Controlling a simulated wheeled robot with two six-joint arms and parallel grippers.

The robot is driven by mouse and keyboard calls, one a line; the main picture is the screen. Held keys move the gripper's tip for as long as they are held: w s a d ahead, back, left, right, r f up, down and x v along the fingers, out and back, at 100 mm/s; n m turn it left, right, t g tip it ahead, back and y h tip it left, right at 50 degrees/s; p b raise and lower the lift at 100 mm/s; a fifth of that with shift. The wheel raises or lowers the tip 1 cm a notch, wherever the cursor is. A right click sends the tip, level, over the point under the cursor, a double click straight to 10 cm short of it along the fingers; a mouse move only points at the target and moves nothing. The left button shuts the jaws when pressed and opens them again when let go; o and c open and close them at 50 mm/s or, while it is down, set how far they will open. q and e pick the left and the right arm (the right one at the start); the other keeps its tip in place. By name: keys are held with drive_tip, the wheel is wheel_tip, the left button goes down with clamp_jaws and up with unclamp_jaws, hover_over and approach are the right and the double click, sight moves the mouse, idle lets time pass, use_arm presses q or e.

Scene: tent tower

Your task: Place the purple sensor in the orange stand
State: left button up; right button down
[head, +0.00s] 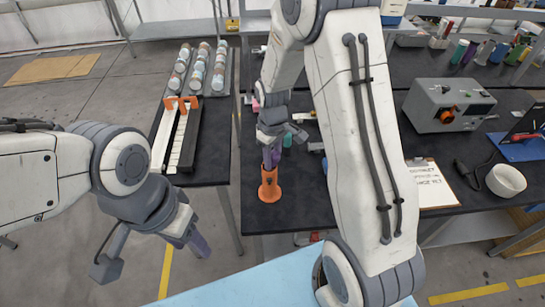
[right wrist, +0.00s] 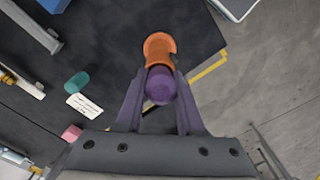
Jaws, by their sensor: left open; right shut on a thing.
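The orange stand (head: 269,188) stands upright near the front edge of the dark table. It also shows in the right wrist view (right wrist: 158,45), just beyond the fingertips. My right gripper (head: 270,153) is directly above the stand, pointing down. It is shut on the purple sensor (right wrist: 161,86), whose rounded end shows between the fingers. The sensor's far end meets or overlaps the stand's opening; I cannot tell how deep it sits. My left gripper (head: 150,256) is open and empty, low at the left, apart from the tables.
A green piece (right wrist: 77,82) and a pink piece (right wrist: 71,132) lie near the stand. A rack of jars (head: 198,72) is at the back left.

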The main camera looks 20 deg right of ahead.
drive_tip(key=c, duration=0.5)
unclamp_jaws()
drive_tip(key=shift+f, duration=0.2)
drive_tip(key=shift+c, duration=0.2)
drive_tip(key=shift+r, duration=0.15)
wheel_tip(320, 180, up, 12)
drive_tip(key=shift+b, duration=1.05)
drive_tip(key=shift+s+a+r, duration=0.1)
drive_tip(key=shift+s+a, duration=0.1)
drive_tip(key=shift+a, duration=0.15)
drive_tip(key=s+a, duration=0.6)
drive_tip(key=s, duration=0.5)
drive_tip(key=s+a+n+y, duration=0.1)
drive_tip(key=s+a, duration=0.6)
drive_tip(key=s, duration=0.5)
drive_tip(key=shift+s+a+r, duration=0.2)
drive_tip(key=shift+r, duration=0.1)
